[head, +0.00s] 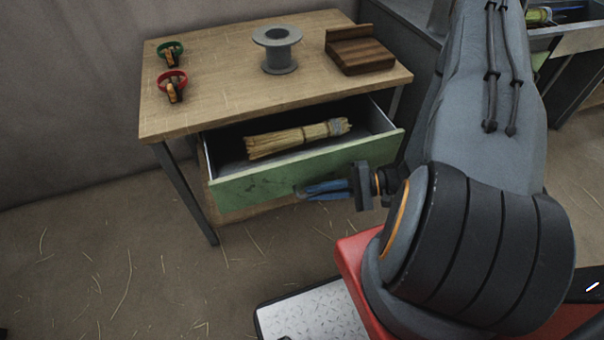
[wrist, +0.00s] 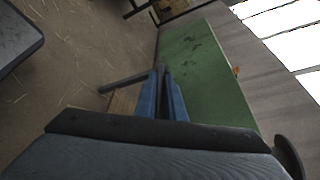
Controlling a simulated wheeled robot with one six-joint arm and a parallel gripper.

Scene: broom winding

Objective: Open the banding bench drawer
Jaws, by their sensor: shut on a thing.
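The banding bench (head: 225,85) has a wooden top and dark legs. Its drawer, with a green front (head: 260,187), is pulled out and stands open. A straw broom bundle (head: 296,138) with a grey band near its right end lies inside it. My gripper (head: 303,191) with blue fingers is at the drawer front, a little right of its middle. The fingers are close together, at the place where a handle would be; the handle itself is hidden. In the wrist view the blue fingers (wrist: 160,92) point at the green drawer front (wrist: 205,75).
On the bench top are a green ring tool (head: 171,52), a red ring tool (head: 173,84), a grey spool (head: 278,50) and a dark wooden block (head: 361,55). Straw litters the floor (head: 110,260). Another bench with an open tray (head: 580,38) stands at the far right.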

